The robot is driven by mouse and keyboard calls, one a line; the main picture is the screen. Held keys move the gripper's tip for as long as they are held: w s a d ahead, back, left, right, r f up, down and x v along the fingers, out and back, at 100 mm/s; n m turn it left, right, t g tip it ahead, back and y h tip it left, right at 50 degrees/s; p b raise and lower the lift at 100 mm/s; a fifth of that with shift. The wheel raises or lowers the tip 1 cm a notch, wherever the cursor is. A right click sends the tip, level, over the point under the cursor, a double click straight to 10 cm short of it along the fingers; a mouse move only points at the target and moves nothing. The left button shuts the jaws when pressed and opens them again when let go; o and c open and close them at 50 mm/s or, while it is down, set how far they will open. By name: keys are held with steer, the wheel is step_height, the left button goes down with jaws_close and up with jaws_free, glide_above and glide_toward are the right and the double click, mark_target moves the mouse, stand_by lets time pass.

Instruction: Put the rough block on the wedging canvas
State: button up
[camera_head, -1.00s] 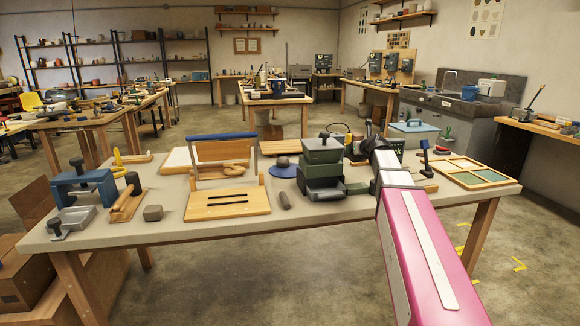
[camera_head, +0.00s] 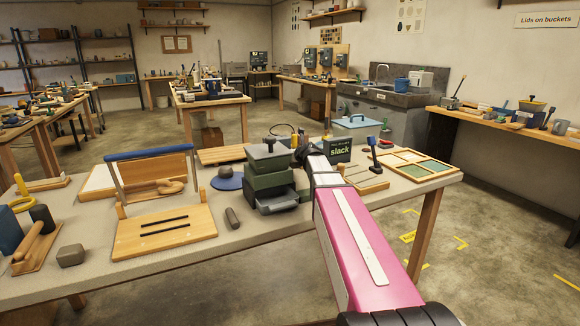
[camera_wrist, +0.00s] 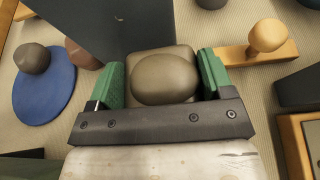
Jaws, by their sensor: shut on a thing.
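My gripper (camera_wrist: 161,78) has its green fingers on either side of a grey-brown block (camera_wrist: 183,54) with a rounded top, shut on it. In the head view the gripper (camera_head: 303,149) is at the far end of my pink arm, near the black slack box, and the held block is hidden there. I cannot tell for sure whether it is the rough block. Another small grey block (camera_head: 71,255) sits on the table at the front left. A pale flat board (camera_head: 98,181), perhaps the wedging canvas, lies at the left behind a blue-topped frame.
Close around the gripper are the black slack box (camera_head: 340,149), a stacked green tool (camera_head: 270,178) and a blue disc (camera_wrist: 42,88) with a round lump. A wooden tray (camera_head: 413,165) lies at the right.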

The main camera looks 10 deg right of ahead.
mark_target(293, 164)
steer(key=shift+f, duration=2.05)
steer(key=o, duration=0.9)
steer(key=shift+f, duration=0.15)
steer(key=o, duration=0.4)
